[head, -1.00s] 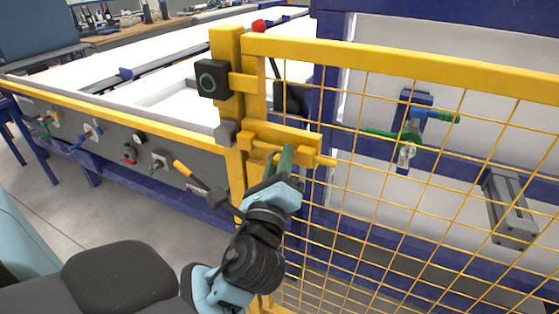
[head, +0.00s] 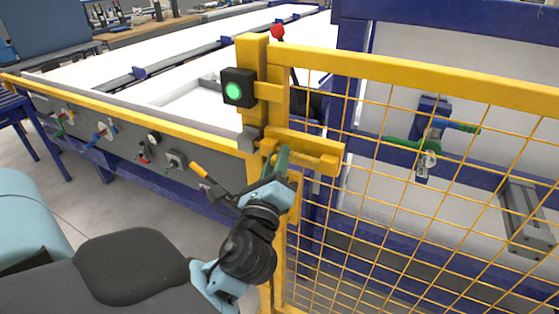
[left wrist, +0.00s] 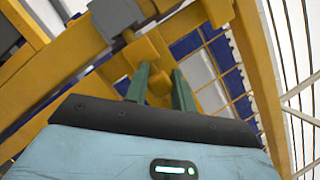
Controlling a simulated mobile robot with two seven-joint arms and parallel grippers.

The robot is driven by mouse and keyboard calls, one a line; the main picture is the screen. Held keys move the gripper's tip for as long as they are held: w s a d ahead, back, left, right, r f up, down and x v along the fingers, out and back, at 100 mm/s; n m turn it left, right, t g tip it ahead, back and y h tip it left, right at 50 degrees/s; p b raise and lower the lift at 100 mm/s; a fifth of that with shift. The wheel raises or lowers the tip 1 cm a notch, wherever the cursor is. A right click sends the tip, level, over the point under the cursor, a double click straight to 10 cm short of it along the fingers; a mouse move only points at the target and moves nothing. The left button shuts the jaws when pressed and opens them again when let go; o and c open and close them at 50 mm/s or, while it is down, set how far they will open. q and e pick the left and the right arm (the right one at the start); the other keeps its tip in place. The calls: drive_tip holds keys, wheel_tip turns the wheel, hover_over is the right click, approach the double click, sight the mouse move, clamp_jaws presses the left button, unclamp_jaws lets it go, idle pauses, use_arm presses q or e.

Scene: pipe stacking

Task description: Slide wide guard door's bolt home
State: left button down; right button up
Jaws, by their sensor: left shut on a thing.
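The wide guard door (head: 440,85) is a yellow frame with wire mesh, standing against the yellow post (head: 250,110). Its yellow bolt (head: 312,160) lies level in a yellow housing (head: 310,142) by the door's upper left edge. The bolt's left end is by the grey block (head: 249,141) on the post; how deep it sits is hard to see. My left gripper (head: 282,157) is shut on the bolt's handle, and its green fingers straddle a yellow part (left wrist: 159,84) in the left wrist view. A black box on the post has a lit green lamp (head: 233,91). My right gripper is out of view.
A red-knobbed lever (head: 278,32) stands behind the post. A yellow-handled lever (head: 199,170) and several coloured valves sit on the grey panel at left. Blue and green handles (head: 432,135) and a grey cylinder (head: 528,218) are behind the mesh.

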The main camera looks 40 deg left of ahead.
use_arm(q)
drive_tip(key=c, duration=1.6)
unclamp_jaws()
drive_tip(key=shift+a, duration=0.15)
drive_tip(key=o, duration=0.4)
drive_tip(key=shift+s+a, duration=0.1)
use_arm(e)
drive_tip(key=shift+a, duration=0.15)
use_arm(q)
drive_tip(key=shift+s+d+f, duration=0.1)
drive_tip(key=shift+s+d, duration=0.1)
drive_tip(key=b+v, duration=0.2)
drive_tip(key=v, duration=0.5)
drive_tip(key=shift+s, duration=0.15)
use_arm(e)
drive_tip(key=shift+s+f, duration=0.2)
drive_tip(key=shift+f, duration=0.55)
